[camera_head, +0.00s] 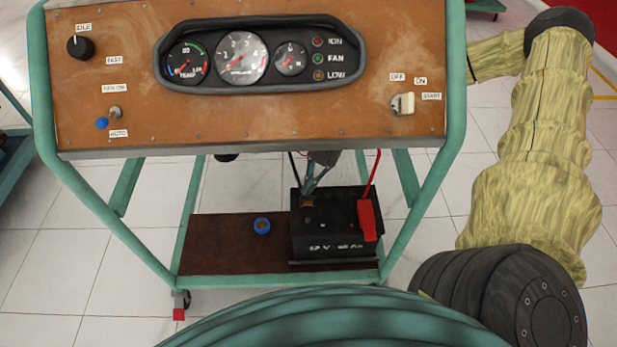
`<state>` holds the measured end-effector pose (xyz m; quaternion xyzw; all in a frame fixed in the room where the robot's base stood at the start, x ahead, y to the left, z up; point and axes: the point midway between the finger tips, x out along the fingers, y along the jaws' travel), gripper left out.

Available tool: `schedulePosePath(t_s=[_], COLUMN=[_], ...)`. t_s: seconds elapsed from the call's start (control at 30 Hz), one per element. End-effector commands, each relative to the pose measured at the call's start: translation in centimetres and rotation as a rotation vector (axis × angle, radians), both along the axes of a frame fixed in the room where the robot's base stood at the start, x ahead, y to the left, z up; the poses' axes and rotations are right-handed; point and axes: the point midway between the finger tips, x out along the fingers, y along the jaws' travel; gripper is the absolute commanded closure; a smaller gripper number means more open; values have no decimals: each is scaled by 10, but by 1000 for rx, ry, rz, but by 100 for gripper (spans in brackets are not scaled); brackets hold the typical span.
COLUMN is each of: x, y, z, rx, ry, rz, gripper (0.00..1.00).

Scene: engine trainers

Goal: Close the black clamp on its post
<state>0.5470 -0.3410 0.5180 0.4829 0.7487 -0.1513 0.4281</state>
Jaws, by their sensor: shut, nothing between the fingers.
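The black battery (325,240) sits on the lower shelf of the engine trainer. A red clamp (367,220) with a red cable is at the battery's right side. A thin black cable (296,172) comes down at the battery's left rear. The black clamp cannot be clearly told from the dark battery top; a small brownish spot (308,203) shows there, just below my fingertips. My gripper (308,191) points down at the left rear of the battery, its fingers shut with nothing between them. Its upper part is hidden behind the panel.
The brown instrument panel (120,65) with gauges and switches overhangs the battery. Teal frame tubes (411,235) stand on both sides. A blue cap (262,226) lies on the brown shelf (215,250) left of the battery. The shelf's left part is otherwise clear.

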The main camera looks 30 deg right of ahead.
Motion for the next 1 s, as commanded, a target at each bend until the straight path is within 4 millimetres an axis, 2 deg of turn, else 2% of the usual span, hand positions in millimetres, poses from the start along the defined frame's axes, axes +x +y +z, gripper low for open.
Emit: schedulePosePath(t_s=[1.0], x=[-7], y=[4], z=[-3], rx=[0], ry=[0], rz=[0], gripper=[100])
